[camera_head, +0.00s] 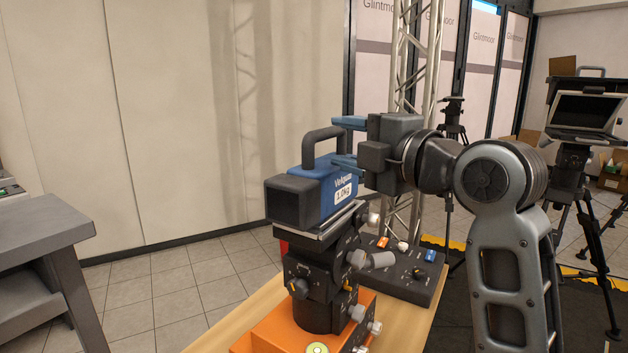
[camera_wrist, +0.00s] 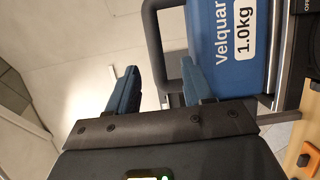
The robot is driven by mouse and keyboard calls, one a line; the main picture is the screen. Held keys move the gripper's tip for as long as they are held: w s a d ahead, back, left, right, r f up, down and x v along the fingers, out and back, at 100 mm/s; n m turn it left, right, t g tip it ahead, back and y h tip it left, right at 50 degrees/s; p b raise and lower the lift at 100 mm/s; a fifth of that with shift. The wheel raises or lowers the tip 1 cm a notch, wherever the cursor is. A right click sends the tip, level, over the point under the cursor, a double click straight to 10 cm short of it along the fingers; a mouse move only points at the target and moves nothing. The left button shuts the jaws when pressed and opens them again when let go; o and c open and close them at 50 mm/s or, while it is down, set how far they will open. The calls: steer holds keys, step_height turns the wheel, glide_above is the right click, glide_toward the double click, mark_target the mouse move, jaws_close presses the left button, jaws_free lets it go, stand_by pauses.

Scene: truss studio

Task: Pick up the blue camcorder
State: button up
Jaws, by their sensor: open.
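The blue camcorder (camera_head: 327,183) has a dark front end, a dark top handle (camera_head: 309,148) and a white 1.0kg label. It sits on a black tripod head (camera_head: 318,285). My gripper (camera_head: 336,141) is open and empty, level, at the handle's right, one blue finger above the other. In the wrist view my gripper (camera_wrist: 159,69) has the handle bar (camera_wrist: 155,45) showing between its two fingers. The camcorder body (camera_wrist: 232,30) is right of them. I cannot tell whether the fingertips reach past the bar or touch it.
The tripod head stands on an orange base (camera_head: 268,335) on a wooden table (camera_head: 217,335). A dark control box (camera_head: 405,280) with knobs is close behind it. A metal truss (camera_head: 408,60) rises behind my arm. A grey bench (camera_head: 45,225) is at left. Floor between is clear.

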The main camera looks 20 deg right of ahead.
mark_target(328, 135)
steer(key=p+x, duration=0.2)
steer(key=x, duration=0.4)
steer(key=shift+r, duration=0.1)
jaws_close()
stand_by(0.3)
stand_by(0.9)
steer(key=shift+d+r, duration=0.1)
